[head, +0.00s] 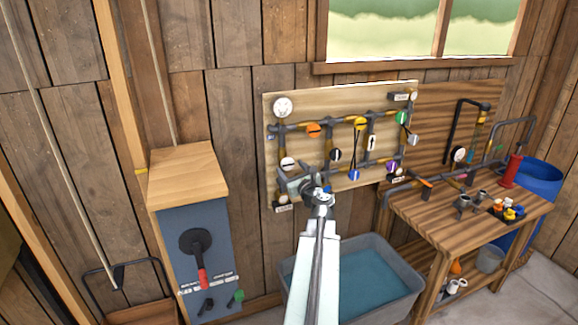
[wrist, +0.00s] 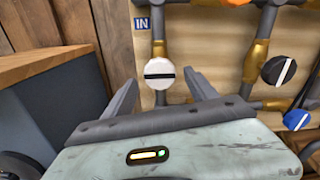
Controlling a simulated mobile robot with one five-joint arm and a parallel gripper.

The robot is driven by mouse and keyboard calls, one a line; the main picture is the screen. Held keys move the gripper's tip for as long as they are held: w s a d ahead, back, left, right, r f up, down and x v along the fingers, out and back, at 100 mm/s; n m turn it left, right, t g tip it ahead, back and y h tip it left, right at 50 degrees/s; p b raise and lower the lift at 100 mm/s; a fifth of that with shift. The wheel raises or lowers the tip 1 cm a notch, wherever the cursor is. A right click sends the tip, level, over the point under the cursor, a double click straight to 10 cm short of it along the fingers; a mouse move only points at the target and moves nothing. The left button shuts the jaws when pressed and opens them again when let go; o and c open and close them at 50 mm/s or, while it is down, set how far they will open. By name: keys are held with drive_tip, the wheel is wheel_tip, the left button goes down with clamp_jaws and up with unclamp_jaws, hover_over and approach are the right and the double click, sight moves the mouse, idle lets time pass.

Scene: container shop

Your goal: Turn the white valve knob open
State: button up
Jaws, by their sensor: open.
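The white valve knob (wrist: 160,72) is round with a dark bar lying level across its face. It sits on a vertical pipe with brass fittings, below a blue "IN" label. In the head view the white knob (head: 288,163) is at the lower left of the wooden pipe board (head: 390,93). My gripper (wrist: 163,84) is open, its two fingers on either side of the knob in the wrist view, with gaps to both. I cannot tell how far the fingertips are from the knob in depth. In the head view my gripper (head: 292,180) is just below the knob, partly hiding the pipe.
A black knob (wrist: 278,70) and a blue knob (wrist: 296,120) are right of my gripper. An orange knob (head: 313,130) is above. A wooden-topped cabinet (head: 182,175) stands left. A water tub (head: 408,275) is below, and a workbench (head: 470,225) stands right.

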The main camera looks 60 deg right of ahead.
sight(289, 165)
drive_tip(key=x, duration=0.3)
drive_tip(key=shift+w+d, duration=0.2)
drive_tip(key=c, duration=1.4)
drive_tip(key=shift+n, duration=0.3)
drive_tip(key=n, duration=0.3)
drive_tip(key=shift+n, duration=0.3)
drive_tip(key=n, duration=0.4)
drive_tip(key=shift+s+r+n, duration=0.1)
drive_tip(key=shift+n, duration=0.2)
drive_tip(key=n, duration=0.4)
drive_tip(key=shift+n, duration=0.3)
drive_tip(key=shift+r+n, duration=0.1)
drive_tip(key=shift+n, duration=2.1)
